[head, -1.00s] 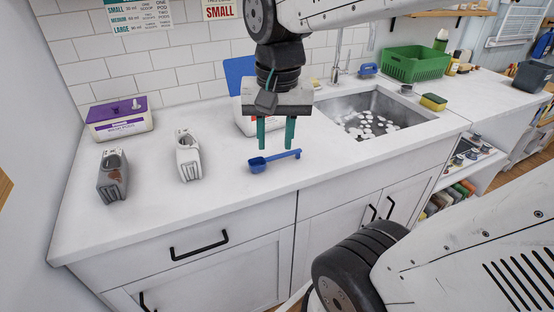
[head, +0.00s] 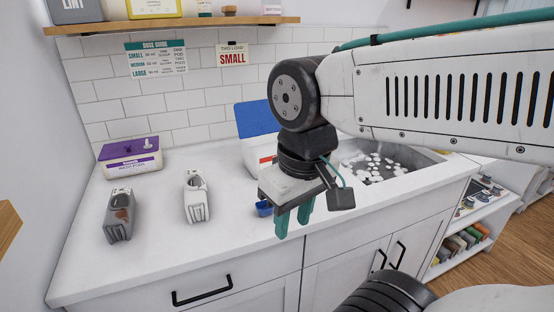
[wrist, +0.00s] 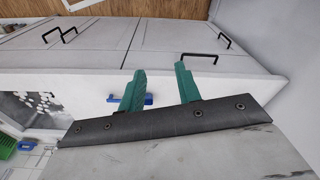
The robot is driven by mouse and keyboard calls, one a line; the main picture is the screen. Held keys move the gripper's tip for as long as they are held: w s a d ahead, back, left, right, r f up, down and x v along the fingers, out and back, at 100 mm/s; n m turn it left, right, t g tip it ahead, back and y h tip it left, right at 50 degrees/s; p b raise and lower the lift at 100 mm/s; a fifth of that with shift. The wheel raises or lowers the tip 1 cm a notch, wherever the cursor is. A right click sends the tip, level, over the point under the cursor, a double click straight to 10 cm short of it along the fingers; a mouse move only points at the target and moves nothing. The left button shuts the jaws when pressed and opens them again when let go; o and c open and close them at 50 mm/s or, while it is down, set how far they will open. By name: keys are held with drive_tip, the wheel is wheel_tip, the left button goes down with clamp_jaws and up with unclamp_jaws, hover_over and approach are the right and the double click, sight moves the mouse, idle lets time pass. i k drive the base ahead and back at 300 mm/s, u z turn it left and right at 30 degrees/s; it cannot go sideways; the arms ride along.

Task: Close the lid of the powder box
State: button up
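A white box (head: 254,154) with a blue lid (head: 257,119) stands at the back of the counter. Its lid is raised against the wall side, and my arm hides its right part. My gripper (head: 293,217) is in front of the box near the counter's front edge, fingers pointing down, open and apart from the box. A blue scoop (head: 264,208) lies on the counter behind and beside the fingers, partly hidden. In the wrist view, my gripper (wrist: 160,76) shows both green fingers apart with nothing held, and the scoop (wrist: 148,100) shows behind them.
A purple-lidded box (head: 130,157) stands shut at the back left. A grey bottle (head: 119,215) and a white bottle (head: 196,197) stand on the counter (head: 160,250). A sink (head: 410,165) with white pieces is at right. A shelf (head: 180,24) hangs above.

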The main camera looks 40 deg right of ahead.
sight(254, 119)
drive_tip(key=u, duration=0.05)
drive_tip(key=k, duration=0.45)
drive_tip(key=z, duration=0.75)
drive_tip(key=i, duration=1.05)
drive_tip(key=u, duration=0.15)
